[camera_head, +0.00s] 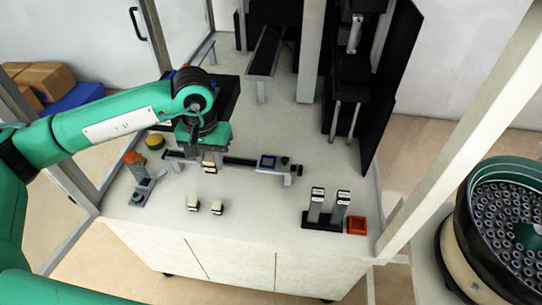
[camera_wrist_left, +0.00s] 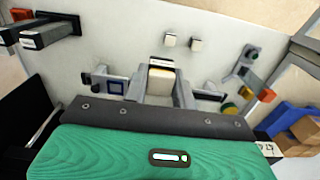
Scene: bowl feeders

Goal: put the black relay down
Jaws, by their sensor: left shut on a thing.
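My left gripper (camera_head: 209,151) points down over the worktable (camera_head: 255,205), at the left part of a dark rail (camera_head: 240,161). It is shut on a small relay (camera_head: 209,166), which has a pale top and dark parts. In the left wrist view the relay (camera_wrist_left: 161,80) sits between the two grey fingers of the gripper (camera_wrist_left: 159,92). I cannot tell whether its underside touches the table or rail. Two similar small blocks (camera_head: 193,204) (camera_head: 217,207) stand on the table in front of it. My right gripper is not in view.
A bowl feeder (camera_head: 510,215) is far right. The middle front is clear.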

